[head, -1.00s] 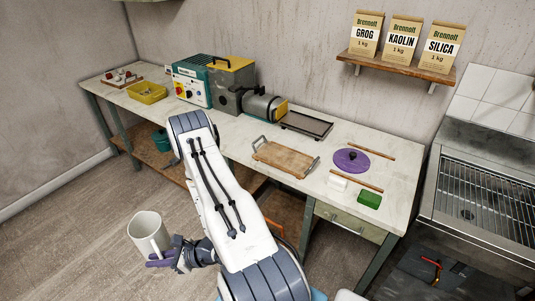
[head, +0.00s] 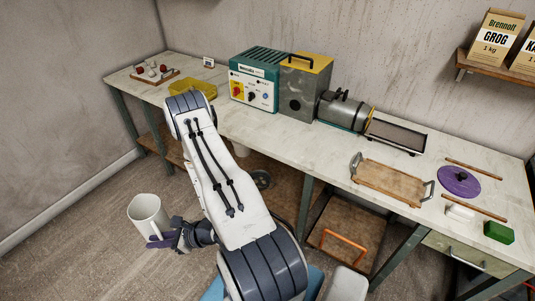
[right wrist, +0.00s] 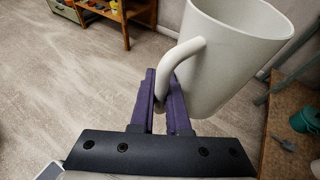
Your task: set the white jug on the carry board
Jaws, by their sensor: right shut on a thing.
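The white jug (head: 148,215) hangs in the air over the floor at the lower left of the head view. It is upright or nearly so and looks empty. My right gripper (head: 160,241) is shut on its handle, and in the right wrist view the purple fingers (right wrist: 168,95) sit on either side of the handle of the jug (right wrist: 232,50). The carry board (head: 388,181) is a wooden board with two grey metal handles. It lies bare on the workbench, right of the jug and well apart from it. My left gripper is not in view.
The workbench (head: 300,146) runs along the wall. Behind the board lies a dark tray (head: 396,135); a pug mill (head: 305,85) stands to its left. Right of the board are a purple disc (head: 459,181), wooden sticks, a white block (head: 460,212) and a green block (head: 498,232).

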